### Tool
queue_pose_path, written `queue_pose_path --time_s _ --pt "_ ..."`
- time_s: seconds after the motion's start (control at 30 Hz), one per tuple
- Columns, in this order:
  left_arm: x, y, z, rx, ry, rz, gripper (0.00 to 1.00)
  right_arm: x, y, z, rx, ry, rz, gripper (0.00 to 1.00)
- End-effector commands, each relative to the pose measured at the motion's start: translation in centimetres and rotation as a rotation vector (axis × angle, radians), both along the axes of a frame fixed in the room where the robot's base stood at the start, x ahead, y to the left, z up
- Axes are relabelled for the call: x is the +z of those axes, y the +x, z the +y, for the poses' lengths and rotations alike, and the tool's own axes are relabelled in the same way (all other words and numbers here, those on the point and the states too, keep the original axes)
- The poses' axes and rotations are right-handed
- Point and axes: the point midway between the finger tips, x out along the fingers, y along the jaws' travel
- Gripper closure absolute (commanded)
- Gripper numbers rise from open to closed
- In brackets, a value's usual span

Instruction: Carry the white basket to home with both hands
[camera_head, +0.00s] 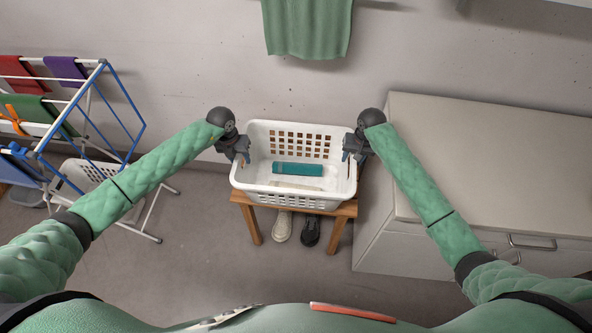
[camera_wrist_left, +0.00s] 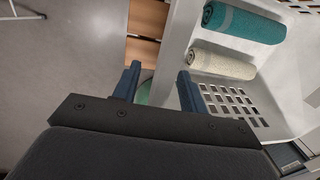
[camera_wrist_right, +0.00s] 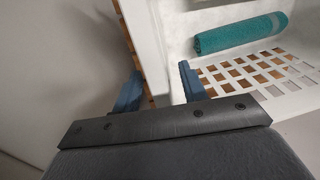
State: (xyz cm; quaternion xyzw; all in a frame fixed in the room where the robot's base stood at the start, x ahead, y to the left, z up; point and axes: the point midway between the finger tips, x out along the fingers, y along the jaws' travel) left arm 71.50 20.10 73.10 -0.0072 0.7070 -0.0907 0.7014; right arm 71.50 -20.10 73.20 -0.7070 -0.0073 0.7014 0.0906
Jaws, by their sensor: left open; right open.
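The white basket (camera_head: 345,184) stands upright on a small wooden bench (camera_head: 247,207), against the wall. A teal roll (camera_head: 297,169) and a cream roll (camera_head: 297,183) lie inside it. My left gripper (camera_head: 240,157) is open at the basket's left side. In the left wrist view, its fingers (camera_wrist_left: 157,84) seem to straddle the basket's wall (camera_wrist_left: 178,45); contact cannot be told. My right gripper (camera_head: 354,152) is open at the right side. In the right wrist view, the basket's side wall (camera_wrist_right: 148,45) runs between its open fingers (camera_wrist_right: 160,85).
A drying rack (camera_head: 90,100) with clothes stands at the left. A pale cabinet (camera_head: 480,150) stands close on the right. Two shoes (camera_head: 296,228) sit under the bench. A green towel (camera_head: 308,25) hangs above. The floor (camera_head: 205,245) at front left is clear.

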Motion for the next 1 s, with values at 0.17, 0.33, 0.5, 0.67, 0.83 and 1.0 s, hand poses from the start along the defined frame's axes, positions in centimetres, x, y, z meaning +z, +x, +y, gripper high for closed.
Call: queue_pose_path --time_s 0.17,0.33,0.5,0.67,0.83,1.0 --pt "0.0 0.0 0.0 0.000 0.000 0.000 0.63 0.0 0.0 0.0 0.000 0.000 0.000 0.63" --pt "0.0 0.0 0.0 0.000 0.000 0.000 0.97 0.0 0.0 0.0 0.000 0.000 0.000 0.97" --pt "0.0 0.0 0.0 0.000 0.000 0.000 1.00 0.0 0.0 0.0 0.000 0.000 0.000 1.00" --pt "0.1 0.0 0.0 0.000 0.000 0.000 1.00 0.1 0.0 0.0 0.000 0.000 -0.001 1.00" --pt "0.3 0.0 0.0 0.000 0.000 0.000 1.00 0.4 0.1 0.0 0.000 0.000 -0.001 1.00" --pt "1.0 0.0 0.0 0.000 0.000 0.000 1.00 1.1 0.1 0.0 0.000 0.000 -0.001 1.00"
